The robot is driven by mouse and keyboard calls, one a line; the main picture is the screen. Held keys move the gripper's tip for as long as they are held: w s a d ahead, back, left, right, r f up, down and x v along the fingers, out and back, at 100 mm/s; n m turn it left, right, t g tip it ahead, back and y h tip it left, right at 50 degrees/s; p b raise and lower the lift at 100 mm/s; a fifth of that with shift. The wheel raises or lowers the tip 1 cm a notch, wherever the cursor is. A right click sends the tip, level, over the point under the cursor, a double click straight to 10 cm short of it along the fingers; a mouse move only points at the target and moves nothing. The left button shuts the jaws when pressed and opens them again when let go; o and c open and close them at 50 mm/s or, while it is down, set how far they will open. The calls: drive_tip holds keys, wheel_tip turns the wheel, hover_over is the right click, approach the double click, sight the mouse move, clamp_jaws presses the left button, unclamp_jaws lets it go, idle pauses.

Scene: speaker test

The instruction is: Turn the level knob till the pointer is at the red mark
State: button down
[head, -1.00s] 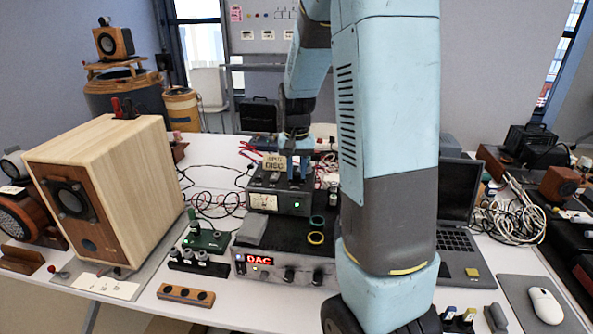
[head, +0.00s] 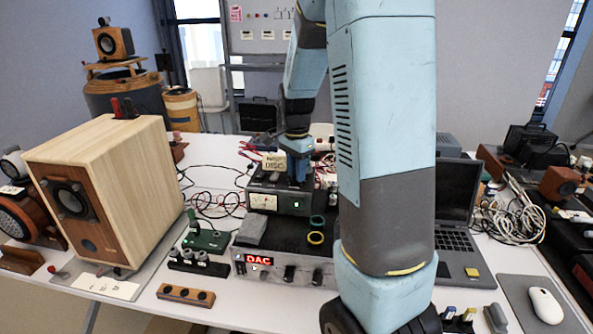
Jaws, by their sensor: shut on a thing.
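My gripper (head: 297,180) points down onto the top of this box and is shut. The level knob is hidden by the gripper and too small to make out; the jaws are where it would sit. The pointer and the red mark cannot be made out in the head view, so I cannot tell the angle between them.
A small lettered card (head: 272,162) is close to the gripper's left. The DAC unit (head: 290,264), with front knobs, is in front. A wooden speaker (head: 130,190) stands left and a laptop (head: 458,245) right. Red and black cables lie left of the meter box.

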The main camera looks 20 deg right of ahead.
drive_tip(key=shift+m, duration=0.5)
drive_tip(key=c, duration=0.9)
unclamp_jaws()
drive_tip(key=shift+o, duration=0.2)
drive_tip(key=shift+r, duration=0.1)
wheel_tip(320, 180, up, 14)
drive_tip(key=shift+f, duration=0.25)
drive_tip(key=s+a+r+n+t, duration=0.1)
drive_tip(key=s+a+n+t, duration=0.1)
drive_tip(key=s+n, duration=0.3)
drive_tip(key=s+a+r+n+t, duration=0.1)
drive_tip(key=s+a+n, duration=0.2)
drive_tip(key=s, duration=0.7)
drive_tip(key=s+a+r+n+t, duration=0.1)
drive_tip(key=s+a+n+t, duration=0.1)
drive_tip(key=s+n, duration=0.5)
drive_tip(key=shift+s+a+r+n+t, duration=0.3)
drive_tip(key=shift+s+a+r+n, duration=0.1)
drive_tip(key=shift+s+a, duration=0.4)
